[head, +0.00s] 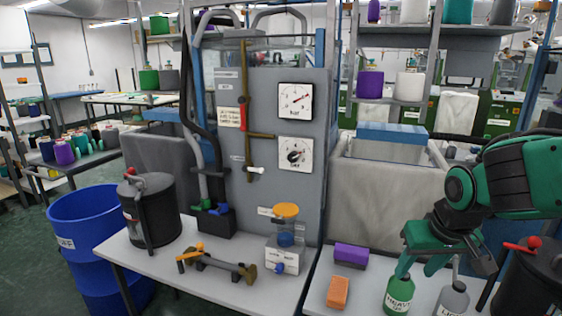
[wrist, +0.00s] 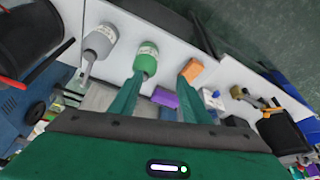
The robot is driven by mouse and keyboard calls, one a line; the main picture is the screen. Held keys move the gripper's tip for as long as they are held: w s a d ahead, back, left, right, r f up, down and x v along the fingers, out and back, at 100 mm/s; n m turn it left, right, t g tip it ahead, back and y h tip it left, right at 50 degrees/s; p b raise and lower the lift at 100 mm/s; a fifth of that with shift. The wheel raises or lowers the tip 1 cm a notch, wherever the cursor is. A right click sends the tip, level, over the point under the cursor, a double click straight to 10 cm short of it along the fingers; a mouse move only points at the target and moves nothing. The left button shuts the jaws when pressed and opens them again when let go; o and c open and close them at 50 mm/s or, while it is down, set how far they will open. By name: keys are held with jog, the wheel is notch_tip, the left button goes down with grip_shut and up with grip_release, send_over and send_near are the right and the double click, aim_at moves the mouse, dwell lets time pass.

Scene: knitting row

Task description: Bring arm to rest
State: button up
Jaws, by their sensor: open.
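My green arm reaches in from the right in the head view. My gripper (head: 420,266) points down above the right table and is empty, its fingers apart. In the wrist view the two fingers of my gripper (wrist: 163,76) spread wide. A green bottle (head: 399,294) with a white label stands just below it. In the wrist view the green bottle (wrist: 146,60) appears by the left fingertip; I cannot tell whether they touch. A grey bottle (head: 452,300) stands to its right.
An orange block (head: 338,292) and a purple block (head: 351,255) lie left of the bottles. A black canister (head: 530,285) stands at the right edge. A large grey bin (head: 385,195) stands behind. A gauge panel (head: 262,150) rises at centre.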

jog(key=s+d+m+g, duration=0.2)
jog(key=s+d, duration=0.3)
jog(key=s, duration=0.4)
jog(key=s+d+f+m+g, duration=0.1)
jog(key=s+d+m, duration=0.3)
jog(key=s, duration=0.6)
jog(key=d+g, duration=0.1)
jog(key=d, duration=0.1)
jog(key=shift+d, duration=0.3)
jog(key=shift+w+f, duration=0.3)
jog(key=shift+w, duration=0.25)
jog(key=c, duration=0.3)
